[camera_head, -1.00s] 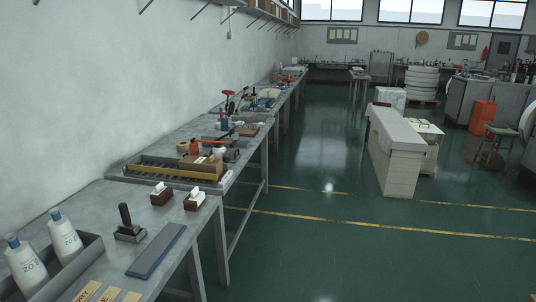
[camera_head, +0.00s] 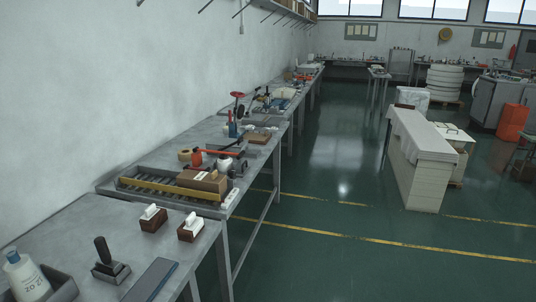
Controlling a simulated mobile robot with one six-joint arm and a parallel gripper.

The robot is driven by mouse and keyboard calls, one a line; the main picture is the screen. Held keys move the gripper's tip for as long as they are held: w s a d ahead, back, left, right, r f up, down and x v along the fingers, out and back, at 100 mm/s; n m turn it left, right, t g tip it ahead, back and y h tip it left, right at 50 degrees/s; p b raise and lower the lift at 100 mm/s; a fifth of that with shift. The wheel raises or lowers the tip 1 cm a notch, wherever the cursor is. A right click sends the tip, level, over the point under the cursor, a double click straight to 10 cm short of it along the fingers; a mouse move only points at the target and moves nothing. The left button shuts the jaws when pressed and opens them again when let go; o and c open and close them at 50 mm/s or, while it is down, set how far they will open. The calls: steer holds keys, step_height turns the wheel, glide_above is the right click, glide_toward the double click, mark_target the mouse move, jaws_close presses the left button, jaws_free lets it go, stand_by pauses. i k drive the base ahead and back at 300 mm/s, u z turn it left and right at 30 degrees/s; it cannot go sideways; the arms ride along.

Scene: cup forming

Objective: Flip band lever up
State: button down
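No band lever can be made out for certain in the head view. On the second workbench, a tool with a red handle (camera_head: 212,152) lies among other items, and a tool with a red top (camera_head: 238,95) stands farther back. Both are too small to tell what they are. My gripper is not in view, so its state and its place relative to these things are hidden.
Workbenches (camera_head: 75,229) run along the left wall. The near one holds a bottle (camera_head: 25,277), a black-handled block (camera_head: 108,262) and two small brown blocks (camera_head: 153,218). A cloth-covered stand (camera_head: 420,165) is at right. The green floor (camera_head: 330,215) between is clear.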

mark_target(223, 154)
steer(key=u, duration=0.1)
steer(key=i, duration=1)
steer(key=u, duration=1.55)
steer(key=k, duration=0.6)
steer(key=u, duration=0.05)
